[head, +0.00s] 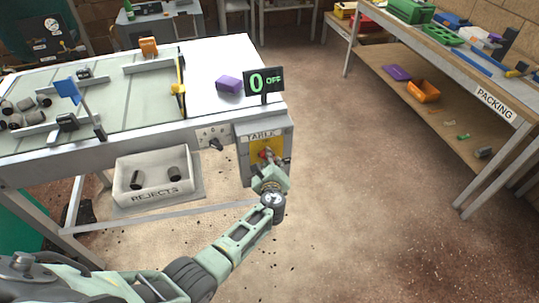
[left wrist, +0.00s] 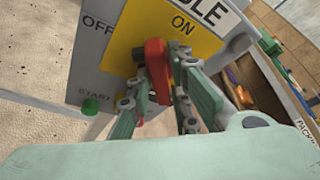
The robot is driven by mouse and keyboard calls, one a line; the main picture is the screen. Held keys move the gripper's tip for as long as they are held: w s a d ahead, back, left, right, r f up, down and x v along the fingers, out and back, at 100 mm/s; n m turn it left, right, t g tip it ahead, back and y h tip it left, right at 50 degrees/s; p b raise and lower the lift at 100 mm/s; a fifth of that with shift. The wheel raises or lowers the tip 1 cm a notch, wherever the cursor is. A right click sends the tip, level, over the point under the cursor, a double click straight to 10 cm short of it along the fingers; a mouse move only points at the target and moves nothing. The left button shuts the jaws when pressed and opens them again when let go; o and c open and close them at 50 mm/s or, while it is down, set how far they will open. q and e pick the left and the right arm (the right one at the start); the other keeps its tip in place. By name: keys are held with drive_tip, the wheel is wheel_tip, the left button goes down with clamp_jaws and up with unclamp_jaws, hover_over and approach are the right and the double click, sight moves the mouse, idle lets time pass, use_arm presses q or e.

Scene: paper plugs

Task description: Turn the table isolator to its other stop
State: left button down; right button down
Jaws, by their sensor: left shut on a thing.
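The table isolator is a red handle (left wrist: 156,62) on a yellow plate (left wrist: 122,45), on the grey box marked TABLE at the table's front right corner. In the left wrist view, ON is printed on the yellow and OFF on the grey to its left. My left gripper (left wrist: 158,84) is shut on the red handle, one finger on each side. In the head view the gripper (head: 269,164) covers much of the yellow plate (head: 256,147). A display (head: 263,81) above the box reads 0 OFF. My right gripper is not in view.
A green START button (left wrist: 91,106) sits on the box below OFF. A small black knob (head: 216,143) is on the table front. A REJECTS bin (head: 125,171) with dark plugs stands left of the box. A purple block (head: 229,84) lies on the table. Floor to the right is clear.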

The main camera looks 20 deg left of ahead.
use_arm(q)
drive_tip(key=shift+d+m+g+y+p, duration=0.1)
drive_tip(key=shift+m+g+y+p, duration=0.45)
drive_tip(key=shift+m, duration=0.75)
drive_tip(key=shift+d+m+g+y+p, duration=0.1)
drive_tip(key=shift+m+g+y+p, duration=0.15)
drive_tip(key=shift+m+g+y, duration=0.8)
drive_tip(key=shift+m+t+h, duration=0.3)
drive_tip(key=shift+m, duration=0.15)
drive_tip(key=c, duration=1.7)
unclamp_jaws()
drive_tip(key=shift+w, duration=0.1)
drive_tip(key=v, duration=1.2)
drive_tip(key=shift+d, duration=0.1)
drive_tip(key=shift+f, duration=0.1)
